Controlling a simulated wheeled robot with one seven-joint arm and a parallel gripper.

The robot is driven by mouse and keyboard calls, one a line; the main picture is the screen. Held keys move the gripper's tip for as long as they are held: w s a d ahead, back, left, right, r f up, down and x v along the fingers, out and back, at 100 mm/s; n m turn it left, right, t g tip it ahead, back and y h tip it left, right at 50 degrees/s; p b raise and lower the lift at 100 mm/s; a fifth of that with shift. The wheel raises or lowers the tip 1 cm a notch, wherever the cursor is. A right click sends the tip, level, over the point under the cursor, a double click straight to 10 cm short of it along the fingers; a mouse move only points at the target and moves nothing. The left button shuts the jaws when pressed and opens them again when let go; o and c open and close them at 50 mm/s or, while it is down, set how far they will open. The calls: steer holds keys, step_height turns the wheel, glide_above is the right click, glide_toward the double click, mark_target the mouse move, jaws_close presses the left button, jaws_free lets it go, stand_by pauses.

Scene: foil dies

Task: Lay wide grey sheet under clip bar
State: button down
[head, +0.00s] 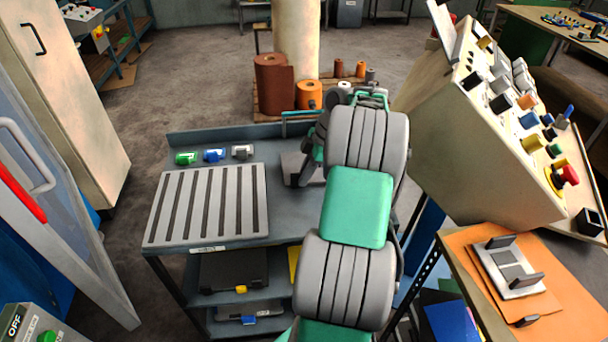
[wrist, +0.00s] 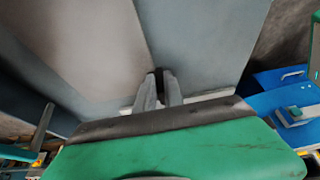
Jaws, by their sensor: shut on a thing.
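A small grey sheet-like plate (head: 297,169) shows on the bench top beside my gripper in the head view, partly hidden by my arm. In the wrist view my gripper (wrist: 159,88) is shut, with a dark bit between its fingertips. A broad grey sheet (wrist: 90,45) reaches up to the fingertips and appears to be what they hold, though the grip itself is hard to see. The head view mostly hides the fingers. I cannot make out the clip bar for certain; a light plate with dark upright blocks (head: 507,268) stands on an orange mat at the right.
A slotted grey rack (head: 207,205) fills the bench's left part. Green (head: 186,158), blue (head: 214,155) and grey (head: 242,152) small items lie behind it. A sloped control console (head: 480,150) stands close on the right. Brown and orange rolls (head: 273,83) are behind the bench.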

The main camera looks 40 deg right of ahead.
steer(key=shift+f+b, duration=0.55)
steer(key=c, duration=1.4)
jaws_free()
steer(key=shift+o, duration=0.2)
